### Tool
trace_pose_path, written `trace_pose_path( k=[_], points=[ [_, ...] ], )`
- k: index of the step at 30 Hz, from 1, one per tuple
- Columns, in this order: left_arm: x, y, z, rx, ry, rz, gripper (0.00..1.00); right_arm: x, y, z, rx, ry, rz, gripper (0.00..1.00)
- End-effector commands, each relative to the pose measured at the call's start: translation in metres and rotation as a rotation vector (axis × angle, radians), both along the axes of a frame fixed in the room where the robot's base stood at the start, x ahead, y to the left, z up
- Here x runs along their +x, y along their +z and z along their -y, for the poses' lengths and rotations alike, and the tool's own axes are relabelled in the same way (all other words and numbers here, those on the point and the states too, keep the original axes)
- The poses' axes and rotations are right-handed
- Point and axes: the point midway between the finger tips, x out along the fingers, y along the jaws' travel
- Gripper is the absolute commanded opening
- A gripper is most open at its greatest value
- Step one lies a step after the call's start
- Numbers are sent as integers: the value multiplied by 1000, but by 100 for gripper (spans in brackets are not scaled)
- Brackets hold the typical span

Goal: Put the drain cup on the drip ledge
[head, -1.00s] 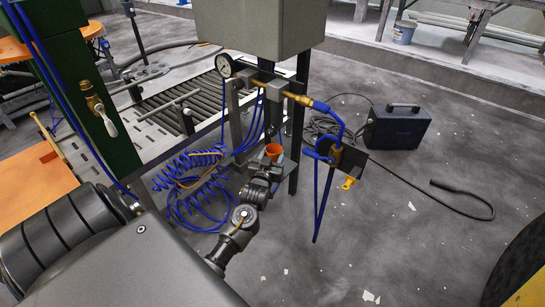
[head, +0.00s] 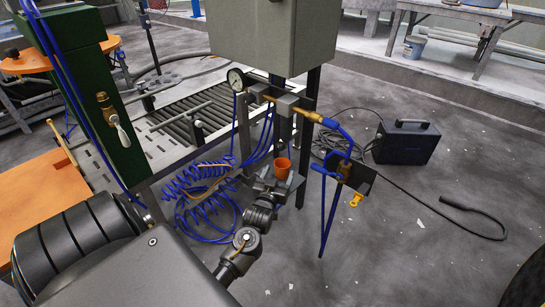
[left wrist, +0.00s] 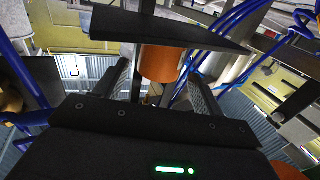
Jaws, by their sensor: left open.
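The orange drain cup (head: 282,168) is upright in the head view, below the grey cabinet and by its posts. It also shows in the left wrist view (left wrist: 160,62), where its base end meets the dark flat plate of the drip ledge (left wrist: 165,27). The plate hides that end, and the cup appears to stand on it. My left gripper (head: 271,188) is open just in front of the cup; its fingers lie on either side of the cup in the left wrist view. Contact with the fingers cannot be made out. My right gripper is out of view.
Coiled blue hoses (head: 208,195) hang left of the cup. A pressure gauge (head: 236,78) and brass fitting (head: 306,115) are above it. A black case (head: 406,142) lies beyond; the floor at front right is mostly clear.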

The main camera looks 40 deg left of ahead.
Motion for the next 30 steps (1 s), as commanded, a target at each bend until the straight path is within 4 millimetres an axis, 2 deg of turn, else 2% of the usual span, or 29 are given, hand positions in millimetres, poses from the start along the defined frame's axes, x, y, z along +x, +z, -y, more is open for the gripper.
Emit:
trace_pose_path(
  k=[1,6,12,20,22,23,26,28,30],
  points=[
    [-11,2,5,-1,0,-3,69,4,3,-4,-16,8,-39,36],
    [-44,2,20,-1,1,-3,69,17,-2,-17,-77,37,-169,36],
    [-71,1,32,-1,0,-2,69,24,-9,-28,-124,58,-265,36],
    [-81,1,37,0,-1,1,69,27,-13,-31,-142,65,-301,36],
    [-79,7,42,6,-19,18,69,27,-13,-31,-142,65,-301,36],
    [-78,13,48,12,-36,34,69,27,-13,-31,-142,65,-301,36],
    [-77,52,87,43,-150,138,69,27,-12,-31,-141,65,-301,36],
    [-84,92,128,64,-265,248,69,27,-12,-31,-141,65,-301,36],
    [-99,133,173,77,-390,370,69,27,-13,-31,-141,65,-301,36]
  ],
)
